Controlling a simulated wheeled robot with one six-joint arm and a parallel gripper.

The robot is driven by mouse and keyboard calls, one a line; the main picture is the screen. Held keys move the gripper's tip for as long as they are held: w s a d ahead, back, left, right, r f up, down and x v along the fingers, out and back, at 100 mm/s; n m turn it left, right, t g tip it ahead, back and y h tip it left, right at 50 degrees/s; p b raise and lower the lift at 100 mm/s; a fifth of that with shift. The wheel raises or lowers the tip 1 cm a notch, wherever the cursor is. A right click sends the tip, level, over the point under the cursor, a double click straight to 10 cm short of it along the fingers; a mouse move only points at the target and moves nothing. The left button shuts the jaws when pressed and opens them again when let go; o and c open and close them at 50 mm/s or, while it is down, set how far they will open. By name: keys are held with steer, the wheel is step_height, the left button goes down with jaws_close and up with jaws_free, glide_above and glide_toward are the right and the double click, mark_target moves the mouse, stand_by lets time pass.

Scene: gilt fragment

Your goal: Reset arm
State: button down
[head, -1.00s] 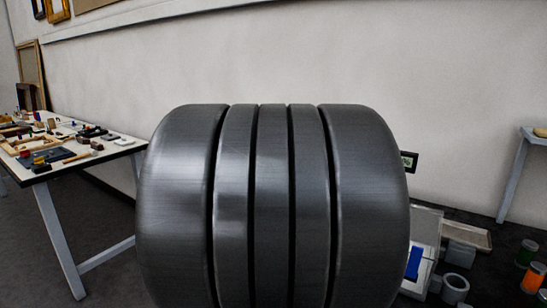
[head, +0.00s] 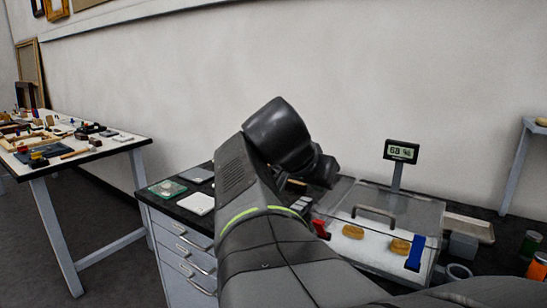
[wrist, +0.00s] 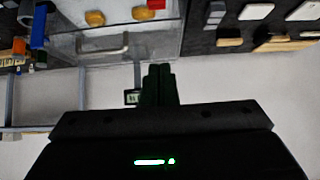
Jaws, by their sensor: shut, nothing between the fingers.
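My arm (head: 262,195) rises from the bottom of the head view and bends over the dark workbench. Its far end (head: 322,168) points toward the clear box, and the fingertips cannot be made out there. In the wrist view my gripper (wrist: 158,84) is shut and empty, its dark fingers side by side against the pale wall. The wrist picture appears upside down. The clear box (head: 415,212) has a handle on its lid (head: 374,215). Two gilt pieces (head: 353,232) (head: 400,247) lie inside, apart from my gripper. They also show in the wrist view (wrist: 145,13).
A display (head: 402,152) reading about 68 % stands behind the box. A blue block (head: 415,252) and a red block (head: 321,229) are at the box. Jars (head: 530,243) stand at right. A cluttered side table (head: 125,143) is at left.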

steer(key=b+x, duration=0.1)
steer(key=x, duration=0.9)
steer(key=shift+w+d, duration=0.1)
steer(key=shift+w, duration=0.2)
steer(key=shift+r+p, duration=0.6)
steer(key=shift+p, duration=0.3)
steer(key=p, duration=0.2)
steer(key=g+y+p, duration=0.1)
steer(key=p, duration=0.1)
steer(key=shift+w+f+g, duration=0.2)
steer(key=shift+w+g, duration=0.1)
steer(key=shift+w, duration=0.05)
steer(key=g+p, duration=0.1)
steer(key=p, duration=0.3)
steer(key=shift+w+d+f+y, duration=0.1)
steer(key=shift+f+y, duration=0.05)
steer(key=shift+y, duration=0.15)
steer(key=g+p, duration=0.1)
steer(key=p, duration=0.3)
steer(key=y+p, duration=0.1)
steer(key=p, duration=0.3)
steer(key=shift+s+f+g, duration=0.25)
steer(key=shift+g, duration=0.15)
